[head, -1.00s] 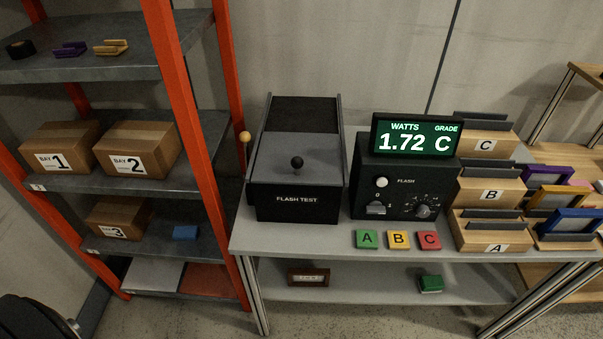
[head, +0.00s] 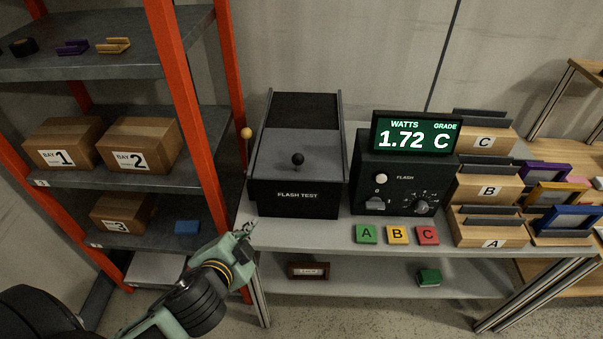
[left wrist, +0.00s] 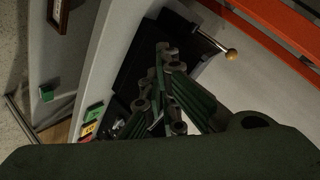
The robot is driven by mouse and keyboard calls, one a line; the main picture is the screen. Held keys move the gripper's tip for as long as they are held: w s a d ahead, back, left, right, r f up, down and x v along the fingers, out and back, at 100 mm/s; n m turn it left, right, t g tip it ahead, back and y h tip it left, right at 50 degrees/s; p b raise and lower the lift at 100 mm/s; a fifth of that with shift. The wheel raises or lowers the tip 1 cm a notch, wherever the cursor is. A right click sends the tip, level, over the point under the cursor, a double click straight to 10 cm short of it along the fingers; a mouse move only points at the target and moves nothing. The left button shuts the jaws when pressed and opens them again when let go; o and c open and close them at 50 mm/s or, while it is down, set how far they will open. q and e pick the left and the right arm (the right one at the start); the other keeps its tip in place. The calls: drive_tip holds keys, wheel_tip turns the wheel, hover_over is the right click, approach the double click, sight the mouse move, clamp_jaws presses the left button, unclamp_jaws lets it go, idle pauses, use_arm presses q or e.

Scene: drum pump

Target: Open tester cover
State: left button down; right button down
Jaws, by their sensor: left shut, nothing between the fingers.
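The flash tester (head: 297,197) is a black box on the grey bench, with its grey sliding cover (head: 275,150) on top. A black knob (head: 297,159) stands on the cover, and a dark panel shows behind it. A lever with a yellow ball (head: 247,133) sticks up at the tester's left side; the ball also shows in the left wrist view (left wrist: 231,54). My left gripper (head: 248,228) is shut and empty, at the bench's left front edge, in front of and below the tester. Its fingers show in the left wrist view (left wrist: 160,95). My right gripper is not in view.
The watt display unit (head: 400,185) reads 1.72 C and stands right of the tester. Green, yellow and red buttons (head: 397,235) lie at the bench front. Graded wooden trays (head: 485,192) stand further right. An orange-framed shelf post (head: 188,110) rises close to my left arm.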

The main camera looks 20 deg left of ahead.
use_arm(q)
drive_tip(key=w+d+r+m+t+h, duration=0.4)
drive_tip(key=d+r+m+h, duration=0.35)
drive_tip(key=m, duration=0.45)
drive_tip(key=w+f+p, duration=0.2)
drive_tip(key=w+p, duration=0.3)
drive_tip(key=w, duration=0.8)
